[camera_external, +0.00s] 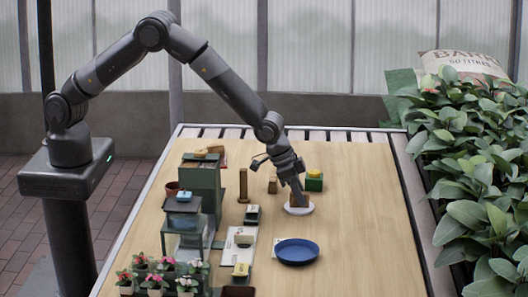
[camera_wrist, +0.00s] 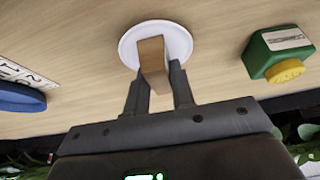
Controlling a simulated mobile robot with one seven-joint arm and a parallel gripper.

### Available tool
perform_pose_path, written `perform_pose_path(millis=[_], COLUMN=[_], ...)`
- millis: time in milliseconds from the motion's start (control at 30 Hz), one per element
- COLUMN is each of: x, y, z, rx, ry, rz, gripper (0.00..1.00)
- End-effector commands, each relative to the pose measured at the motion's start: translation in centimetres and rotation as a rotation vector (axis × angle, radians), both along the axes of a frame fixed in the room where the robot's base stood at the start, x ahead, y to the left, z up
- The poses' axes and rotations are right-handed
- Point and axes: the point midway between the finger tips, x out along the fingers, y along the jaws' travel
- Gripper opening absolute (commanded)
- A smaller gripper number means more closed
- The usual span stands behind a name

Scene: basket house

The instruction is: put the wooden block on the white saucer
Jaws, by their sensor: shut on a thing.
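The wooden block (camera_wrist: 153,62) is between the fingers of my gripper (camera_wrist: 160,88) in the wrist view. My gripper is shut on it. The white saucer (camera_wrist: 178,38) is right behind and under the block in that view. In the external view my gripper (camera_external: 297,194) points down over the saucer (camera_external: 308,210), and the block (camera_external: 299,202) shows at the saucer, partly hidden by the fingers. I cannot tell whether the block touches the saucer or is just above it.
A blue plate (camera_external: 297,252) lies in front of the saucer. A green box with a yellow top (camera_external: 314,181) stands behind it. A wooden post (camera_external: 243,186) and green cabinet (camera_external: 200,183) stand to the left. The table's right side (camera_external: 370,220) is clear.

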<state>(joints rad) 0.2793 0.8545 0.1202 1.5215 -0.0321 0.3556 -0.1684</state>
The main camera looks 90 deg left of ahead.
Motion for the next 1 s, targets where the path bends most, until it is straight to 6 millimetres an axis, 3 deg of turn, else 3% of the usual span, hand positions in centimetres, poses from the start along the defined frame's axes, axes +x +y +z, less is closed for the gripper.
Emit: perform_pose_path(millis=[233,267,500,767,1000], x=[0.0,0.0,0.0,0.0,-0.8], y=[0.0,0.0,0.0,0.0,-0.1], z=[-0.2,-0.2,-0.2,0.0,2.2], rx=[0.000,0.000,0.000,0.000,-0.001], ry=[0.000,-0.001,-0.001,-0.001,-0.003], rz=[0.000,0.000,0.000,0.000,-0.001], gripper=[0.01,0.24,0.43,0.44,0.44])
